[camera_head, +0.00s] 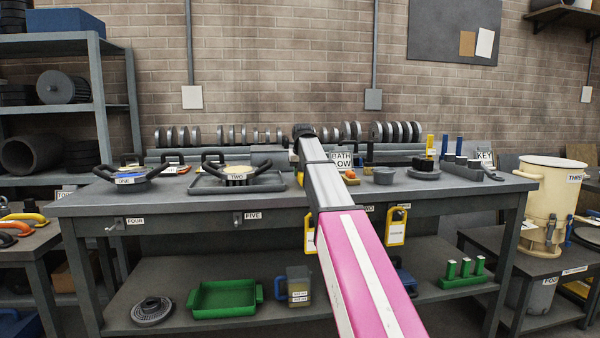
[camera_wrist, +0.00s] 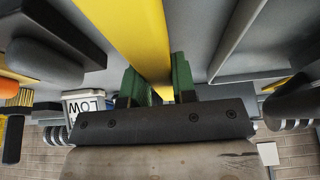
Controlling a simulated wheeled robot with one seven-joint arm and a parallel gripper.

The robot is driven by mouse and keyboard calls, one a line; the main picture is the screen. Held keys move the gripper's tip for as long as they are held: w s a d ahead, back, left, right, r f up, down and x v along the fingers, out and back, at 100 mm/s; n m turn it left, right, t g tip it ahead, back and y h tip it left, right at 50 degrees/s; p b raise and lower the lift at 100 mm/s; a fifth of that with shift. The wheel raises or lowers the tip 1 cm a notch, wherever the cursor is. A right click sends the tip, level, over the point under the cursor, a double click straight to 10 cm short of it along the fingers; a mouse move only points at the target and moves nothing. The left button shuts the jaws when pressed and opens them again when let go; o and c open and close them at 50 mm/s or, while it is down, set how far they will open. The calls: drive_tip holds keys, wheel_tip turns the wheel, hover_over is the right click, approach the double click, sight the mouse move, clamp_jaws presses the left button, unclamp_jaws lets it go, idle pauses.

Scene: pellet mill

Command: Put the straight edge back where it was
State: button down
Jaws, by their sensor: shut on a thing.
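A long yellow bar, which I take to be the straight edge (camera_wrist: 135,40), runs from the top of the wrist view down between my fingers. My gripper (camera_wrist: 159,86) has green fingers, one on each side of the bar, and is shut on it. The far end of the bar is out of the picture. No empty place for the straight edge can be made out.
A sign reading BATH LOW (camera_head: 341,160) stands just right of my arm; it shows inverted in the wrist view (camera_wrist: 88,105). Left are a tray (camera_head: 209,186) with pan TWO and a pan labelled ONE (camera_head: 131,181). A grey bowl (camera_head: 384,175) stands right. Rows of discs line the back.

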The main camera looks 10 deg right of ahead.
drive_tip(key=shift+f, duration=0.1)
drive_tip(key=shift+f, duration=0.45)
drive_tip(key=shift+f, duration=0.15)
idle(0.4)
unclamp_jaws()
idle(0.6)
drive_tip(key=shift+v, duration=4.5)
